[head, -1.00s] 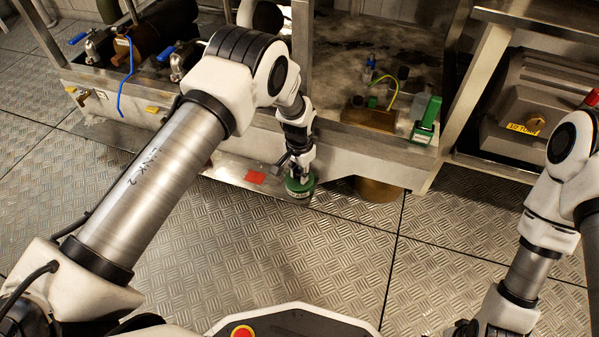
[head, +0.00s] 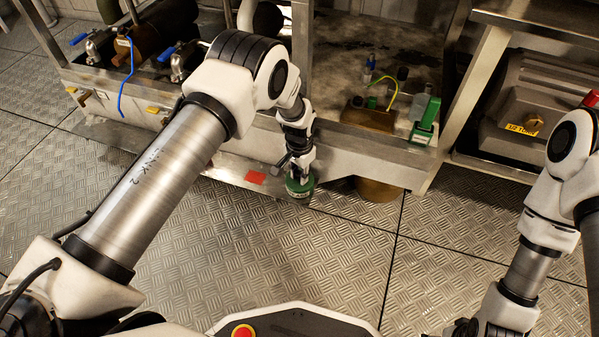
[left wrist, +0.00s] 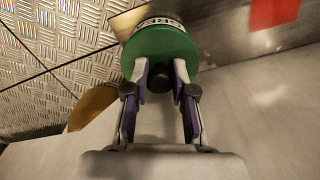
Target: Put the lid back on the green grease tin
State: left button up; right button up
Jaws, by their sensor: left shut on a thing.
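The green grease tin (head: 300,193) with a pale lettered label stands on the low metal ledge, near its front edge. Its label also shows at the top of the left wrist view (left wrist: 160,21). My left gripper (head: 301,176) points down over it. In the left wrist view its fingers (left wrist: 160,82) are shut on the dark knob of the green lid (left wrist: 158,45). The lid is at the top of the tin and I see no gap between them. Whether it is fully seated I cannot tell. My right gripper's fingers are not in view.
A red patch (head: 255,177) lies on the ledge left of the tin. Above, a metal shelf holds a brown block (head: 368,116) with small bottles and a green-and-white item (head: 425,120). A metal post (head: 301,45) rises behind my left wrist. The floor in front is clear.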

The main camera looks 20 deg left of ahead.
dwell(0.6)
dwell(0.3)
pick_arm(q)
jog(key=o, duration=1.5)
notch_tip(320, 180, up, 7)
jog(key=p, duration=0.6)
jog(key=shift+r+p, duration=0.1)
jog(key=shift+p, duration=0.25)
jog(key=shift+c, duration=0.4)
grip_shut()
